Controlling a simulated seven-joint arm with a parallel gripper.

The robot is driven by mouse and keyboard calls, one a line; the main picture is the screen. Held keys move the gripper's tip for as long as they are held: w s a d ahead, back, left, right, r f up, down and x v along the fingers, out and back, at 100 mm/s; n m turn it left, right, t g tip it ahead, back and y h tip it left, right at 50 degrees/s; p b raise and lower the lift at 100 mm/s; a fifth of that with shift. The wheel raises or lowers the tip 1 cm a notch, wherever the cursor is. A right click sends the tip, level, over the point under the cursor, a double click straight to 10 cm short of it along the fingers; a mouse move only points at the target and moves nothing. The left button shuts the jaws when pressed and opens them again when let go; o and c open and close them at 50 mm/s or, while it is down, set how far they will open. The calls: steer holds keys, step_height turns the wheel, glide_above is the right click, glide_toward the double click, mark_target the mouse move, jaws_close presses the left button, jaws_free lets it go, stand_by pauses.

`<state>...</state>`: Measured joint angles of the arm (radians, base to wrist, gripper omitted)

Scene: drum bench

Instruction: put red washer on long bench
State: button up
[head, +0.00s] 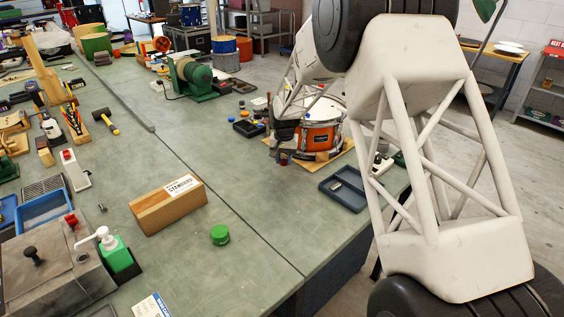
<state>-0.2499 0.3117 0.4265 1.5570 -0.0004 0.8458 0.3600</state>
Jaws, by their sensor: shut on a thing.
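The long bench (190,235) has a grey-green top and runs from the front into the back left. My gripper (284,150) is low over the bench, just left of the orange drum (320,130). It is shut on a small dark red thing (283,159) at its tips, which looks like the red washer. It is too small here for me to make out its shape, or whether it touches the bench. My arm partly hides the area around the drum.
A black parts tray (249,128) is left of my gripper. A green grinder (193,76) stands farther back. The bench between box and gripper is clear.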

mark_target(282, 161)
steer(key=shift+w+a+f, duration=0.1)
steer(key=shift+w+a, duration=0.15)
steer(key=shift+w, duration=0.65)
steer(key=shift+w+a+f, duration=0.1)
steer(key=shift+w+a, duration=0.1)
steer(key=shift+w, duration=0.65)
steer(key=shift+f, duration=1.7)
steer(key=shift+f, duration=0.1)
steer(key=o, duration=0.9)
steer(key=shift+o, duration=0.2)
step_height(282, 161, up, 12)
